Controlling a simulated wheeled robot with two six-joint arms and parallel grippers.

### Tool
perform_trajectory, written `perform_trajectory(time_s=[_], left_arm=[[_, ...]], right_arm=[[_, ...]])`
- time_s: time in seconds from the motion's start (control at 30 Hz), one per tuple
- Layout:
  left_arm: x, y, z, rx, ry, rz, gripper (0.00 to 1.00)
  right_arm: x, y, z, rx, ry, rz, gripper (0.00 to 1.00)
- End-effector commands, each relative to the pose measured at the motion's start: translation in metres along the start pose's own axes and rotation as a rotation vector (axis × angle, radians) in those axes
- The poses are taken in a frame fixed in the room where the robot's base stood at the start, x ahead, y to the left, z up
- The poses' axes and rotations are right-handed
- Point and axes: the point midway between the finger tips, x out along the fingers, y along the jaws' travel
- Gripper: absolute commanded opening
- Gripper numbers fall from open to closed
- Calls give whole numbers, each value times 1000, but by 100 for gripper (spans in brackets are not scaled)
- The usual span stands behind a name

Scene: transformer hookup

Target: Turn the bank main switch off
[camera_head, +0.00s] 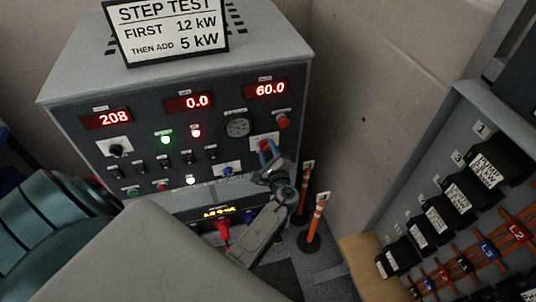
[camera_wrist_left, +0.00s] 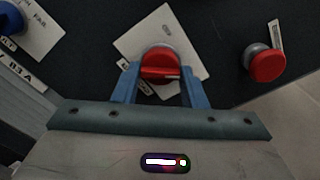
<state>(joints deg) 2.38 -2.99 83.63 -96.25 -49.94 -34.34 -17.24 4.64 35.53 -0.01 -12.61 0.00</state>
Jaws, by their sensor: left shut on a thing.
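A red rotary knob (camera_wrist_left: 160,64) on a white plate (camera_wrist_left: 188,42) sits between the two blue fingers of my left gripper (camera_wrist_left: 160,85) in the left wrist view. The gripper is shut on this knob, and the knob's grip bar lies roughly level in that view. In the head view my left gripper (camera_head: 268,150) reaches the lower right of the grey control panel (camera_head: 78,137) and covers most of the knob. The label on the knob's plate is too small to read. My right gripper is not in view.
A red mushroom button (camera_wrist_left: 266,64) is right of the knob. The panel displays (camera_head: 197,101) read 208, 0.0 and 60.0; green, red and white lamps are lit. A step test sign (camera_head: 172,30) stands on top. Orange posts (camera_head: 315,222) and a breaker cabinet (camera_head: 455,130) are to the right.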

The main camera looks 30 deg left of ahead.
Motion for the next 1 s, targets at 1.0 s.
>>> perform_trajectory(time_s=[1.0], left_arm=[[1, 1, -2, -897, -1, -6, 16]], right_arm=[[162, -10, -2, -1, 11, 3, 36]])
